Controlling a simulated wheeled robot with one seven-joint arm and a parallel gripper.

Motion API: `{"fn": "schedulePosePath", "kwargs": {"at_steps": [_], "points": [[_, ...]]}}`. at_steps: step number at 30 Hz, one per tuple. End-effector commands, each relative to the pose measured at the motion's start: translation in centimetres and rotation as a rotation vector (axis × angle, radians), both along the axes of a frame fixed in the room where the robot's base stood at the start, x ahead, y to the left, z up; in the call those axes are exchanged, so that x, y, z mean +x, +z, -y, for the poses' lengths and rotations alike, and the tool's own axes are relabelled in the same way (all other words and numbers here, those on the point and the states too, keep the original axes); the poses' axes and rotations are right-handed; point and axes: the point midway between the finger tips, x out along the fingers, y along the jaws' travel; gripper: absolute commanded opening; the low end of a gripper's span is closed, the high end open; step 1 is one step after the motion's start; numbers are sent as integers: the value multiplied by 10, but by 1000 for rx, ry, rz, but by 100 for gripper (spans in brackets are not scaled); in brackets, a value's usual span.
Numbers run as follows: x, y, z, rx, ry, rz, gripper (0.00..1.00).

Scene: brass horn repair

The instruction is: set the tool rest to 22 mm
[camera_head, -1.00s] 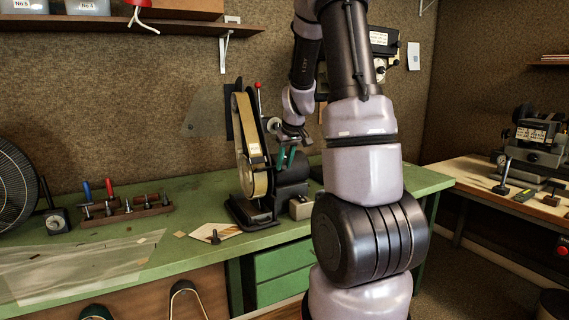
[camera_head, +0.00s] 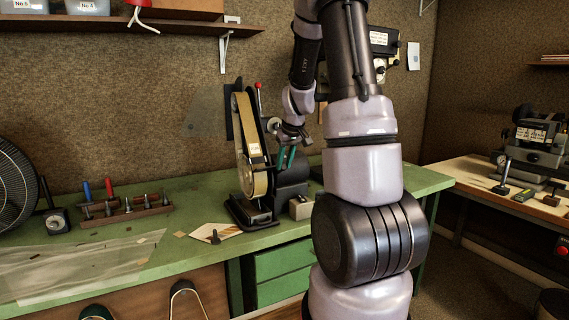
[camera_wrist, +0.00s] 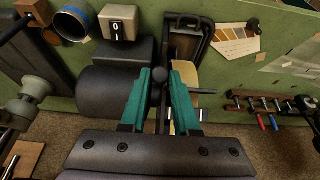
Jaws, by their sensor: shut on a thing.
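The belt grinder (camera_head: 253,165) stands on the green bench, with a tan upright belt and a dark motor housing; the wrist view shows its housing (camera_wrist: 112,93) and part of the belt (camera_wrist: 186,75). My gripper (camera_head: 287,157) is beside the belt, above the housing. In the wrist view its teal fingers (camera_wrist: 160,80) are closed around a dark round knob (camera_wrist: 159,74). A thin grey pointed part (camera_wrist: 204,91) sticks out right of the fingers. I cannot make out the tool rest clearly or read any scale; fingers and grinder frame hide that area.
A switch box (camera_wrist: 118,22) marked 0 and 1 sits near the grinder. A tool rack (camera_head: 126,211), dial gauge (camera_head: 56,221) and fan (camera_head: 15,190) are at left. A pale card (camera_head: 216,232) lies in front. The bench between rack and grinder is mostly clear.

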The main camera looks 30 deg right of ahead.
Motion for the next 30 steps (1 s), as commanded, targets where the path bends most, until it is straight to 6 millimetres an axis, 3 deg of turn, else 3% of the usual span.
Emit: {"fn": "schedulePosePath", "kwargs": {"at_steps": [13, 19, 26, 27, 29, 30], "points": [[-1, 1, 0, 0, -1, 1, 0], [-16, 10, 1, -1, -1, 0, 0], [-17, 10, 1, 1, -2, -1, 0], [-17, 10, 1, 1, -2, -1, 37], [-17, 10, 1, 1, -2, -1, 59], [-17, 10, 1, 1, -2, -1, 59]]}}
